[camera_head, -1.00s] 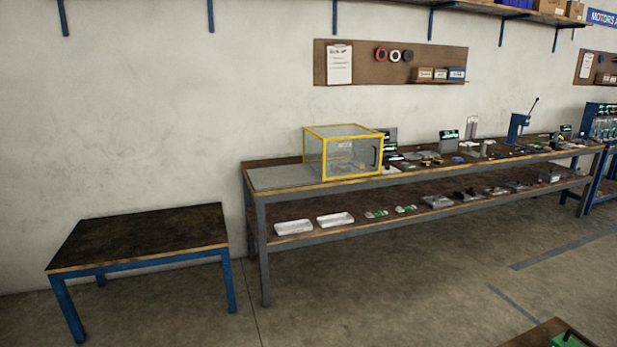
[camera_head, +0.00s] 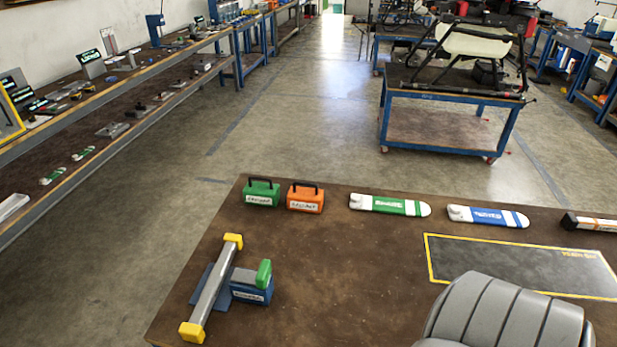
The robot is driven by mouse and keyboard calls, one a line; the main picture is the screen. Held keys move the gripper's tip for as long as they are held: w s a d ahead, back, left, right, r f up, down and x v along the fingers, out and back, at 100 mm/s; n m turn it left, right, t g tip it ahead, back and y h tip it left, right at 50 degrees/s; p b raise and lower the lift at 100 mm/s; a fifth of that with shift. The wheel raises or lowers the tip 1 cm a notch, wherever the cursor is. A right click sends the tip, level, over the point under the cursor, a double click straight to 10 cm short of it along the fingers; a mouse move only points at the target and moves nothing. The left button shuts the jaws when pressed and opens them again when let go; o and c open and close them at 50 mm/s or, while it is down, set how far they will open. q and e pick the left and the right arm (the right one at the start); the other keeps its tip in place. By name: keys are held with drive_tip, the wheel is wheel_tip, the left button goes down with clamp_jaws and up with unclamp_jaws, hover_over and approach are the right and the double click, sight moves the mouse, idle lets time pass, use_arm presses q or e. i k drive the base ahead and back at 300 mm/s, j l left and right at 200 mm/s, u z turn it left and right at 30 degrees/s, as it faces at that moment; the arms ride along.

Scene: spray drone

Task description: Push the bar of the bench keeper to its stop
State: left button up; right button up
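What looks like the bench keeper stands at the left of the brown table in front of me. It has a long grey bar (camera_head: 213,288) with yellow end caps, set at a slant over a blue plate. A blue block (camera_head: 252,289) with a white label and a green upright tab (camera_head: 264,273) sits close against the bar's right side. I cannot read the label or tell how far the bar has travelled. Neither of my grippers shows in the view.
On the brown table (camera_head: 330,270) stand a green case (camera_head: 262,193), an orange case (camera_head: 305,197), a green-white piece (camera_head: 390,205) and a blue-white piece (camera_head: 488,216). A yellow-edged dark mat (camera_head: 520,266) lies right. The table's middle is clear.

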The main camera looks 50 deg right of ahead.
sight(260, 279)
drive_tip(key=z, duration=1.1)
